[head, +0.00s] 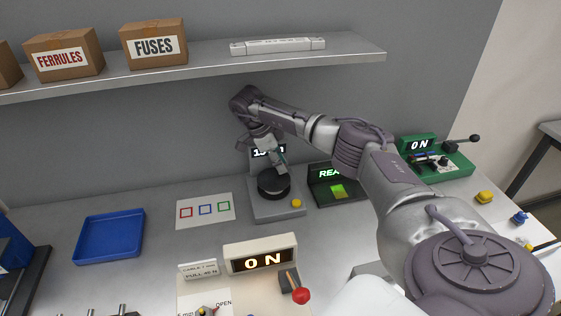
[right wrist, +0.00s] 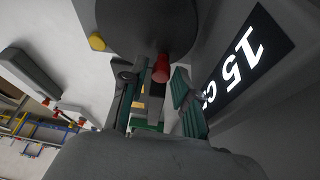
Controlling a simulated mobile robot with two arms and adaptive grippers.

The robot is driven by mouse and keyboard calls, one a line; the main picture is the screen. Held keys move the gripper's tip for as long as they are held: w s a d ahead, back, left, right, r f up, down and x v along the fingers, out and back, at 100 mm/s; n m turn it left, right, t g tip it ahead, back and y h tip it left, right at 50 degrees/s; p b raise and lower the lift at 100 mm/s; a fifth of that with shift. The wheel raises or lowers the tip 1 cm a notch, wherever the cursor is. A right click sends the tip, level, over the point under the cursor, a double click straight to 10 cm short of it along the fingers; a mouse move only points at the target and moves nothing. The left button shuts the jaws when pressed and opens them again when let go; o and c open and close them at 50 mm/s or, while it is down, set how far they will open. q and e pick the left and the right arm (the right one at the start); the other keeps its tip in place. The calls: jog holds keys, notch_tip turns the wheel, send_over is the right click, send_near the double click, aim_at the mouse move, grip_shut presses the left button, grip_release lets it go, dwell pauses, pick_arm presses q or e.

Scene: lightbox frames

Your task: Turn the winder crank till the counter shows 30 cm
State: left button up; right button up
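The winder (head: 262,212) is a grey unit with a dark round drum (head: 273,186) and a yellow button on its base. Its counter (head: 268,152) is partly hidden by my arm in the head view; in the right wrist view the lit counter (right wrist: 236,68) reads 15 cm. The red crank knob (right wrist: 162,67) shows by the drum's edge in the right wrist view. My right gripper (right wrist: 163,85) is over the winder, its teal fingers apart on either side of the knob, with a gap seeming to show. My left gripper is in neither view.
A green READY display box (head: 325,180) stands right of the winder. A cream ON box (head: 260,254) with a red-knobbed lever is in front. A card with coloured squares (head: 205,210) and a blue tray (head: 110,237) lie left. A shelf (head: 200,68) with boxes runs above.

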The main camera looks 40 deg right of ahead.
jog(key=shift+d+f, duration=0.1)
jog(key=shift+f, duration=0.35)
grip_shut()
jog(key=shift+s, duration=0.1)
